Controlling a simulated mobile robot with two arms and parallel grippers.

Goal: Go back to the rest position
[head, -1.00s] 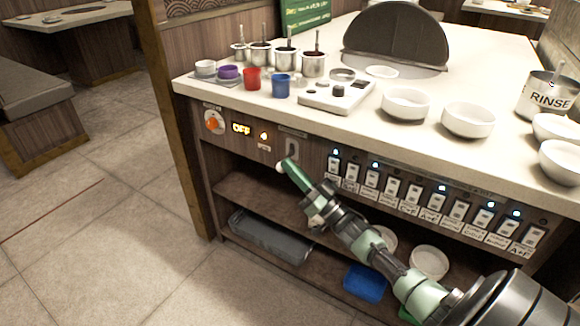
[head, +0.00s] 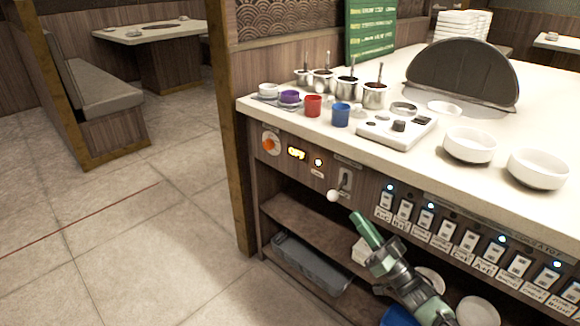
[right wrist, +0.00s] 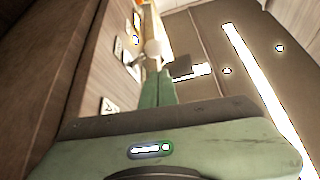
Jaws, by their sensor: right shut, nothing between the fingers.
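My right gripper (head: 362,226) is shut and empty. It is in front of the counter's open shelf, below the front panel (head: 330,178). A lever with a white ball knob (head: 334,196) sticks out from the panel, up and left of the fingertips and apart from them in the head view. In the right wrist view, the closed green fingers (right wrist: 155,88) point toward the white knob (right wrist: 153,47). My left gripper is not in view.
The panel has an orange knob (head: 269,145), a lit OFF display (head: 297,153) and a row of labelled switches (head: 470,240). Sauce pots, cups and bowls (head: 469,145) stand on the counter top (head: 420,165). A grey tray (head: 310,262) lies on the lower shelf. Floor at left is clear.

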